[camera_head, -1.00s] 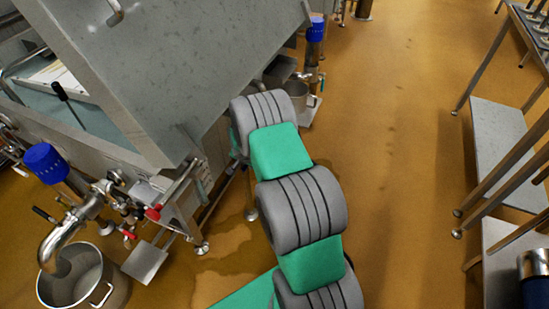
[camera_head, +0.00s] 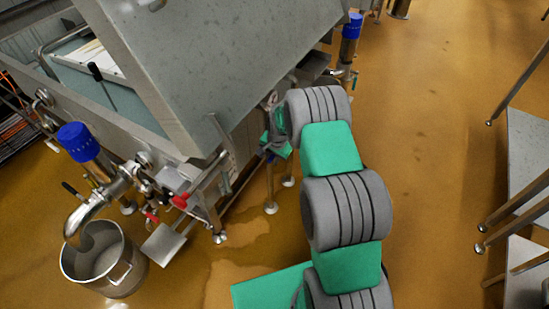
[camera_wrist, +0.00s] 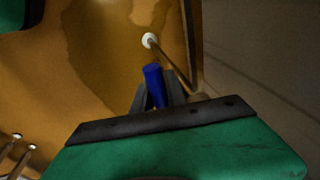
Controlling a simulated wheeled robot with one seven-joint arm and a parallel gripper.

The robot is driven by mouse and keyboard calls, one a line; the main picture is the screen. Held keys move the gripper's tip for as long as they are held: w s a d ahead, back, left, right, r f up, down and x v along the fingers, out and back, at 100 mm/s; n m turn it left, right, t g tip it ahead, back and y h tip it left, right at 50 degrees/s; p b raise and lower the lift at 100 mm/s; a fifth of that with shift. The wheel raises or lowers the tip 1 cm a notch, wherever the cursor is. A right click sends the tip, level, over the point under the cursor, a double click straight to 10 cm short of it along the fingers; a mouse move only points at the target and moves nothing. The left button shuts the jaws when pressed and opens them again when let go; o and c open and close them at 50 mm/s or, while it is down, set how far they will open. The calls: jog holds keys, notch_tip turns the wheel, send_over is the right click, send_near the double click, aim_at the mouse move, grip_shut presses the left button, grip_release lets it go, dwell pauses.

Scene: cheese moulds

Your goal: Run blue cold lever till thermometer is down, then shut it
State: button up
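In the wrist view, a short blue handle (camera_wrist: 153,84), which looks like the blue cold lever, stands between the two dark fingers of my gripper (camera_wrist: 157,88). The fingers lie against its two sides and appear shut on it. In the head view my gripper (camera_head: 275,143) hangs at the near right end of the steel vat, partly behind my arm, and the lever cannot be made out there. No thermometer can be made out in either view.
The steel vat (camera_head: 225,75) fills the upper left. A blue-topped valve (camera_head: 78,142) with a red handle (camera_head: 180,201) has its spout over a steel pot (camera_head: 116,274). Steel racks (camera_head: 525,170) stand at right. The wet brown floor (camera_head: 430,130) between is clear.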

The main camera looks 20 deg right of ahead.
jog(key=shift+o, duration=0.7)
jog(key=shift+f, duration=0.1)
jog(key=shift+r, duration=0.2)
jog(key=p+v, duration=0.1)
jog(key=v, duration=0.6)
jog(key=shift+r, duration=0.25)
jog(key=shift+c, duration=0.2)
dwell(0.6)
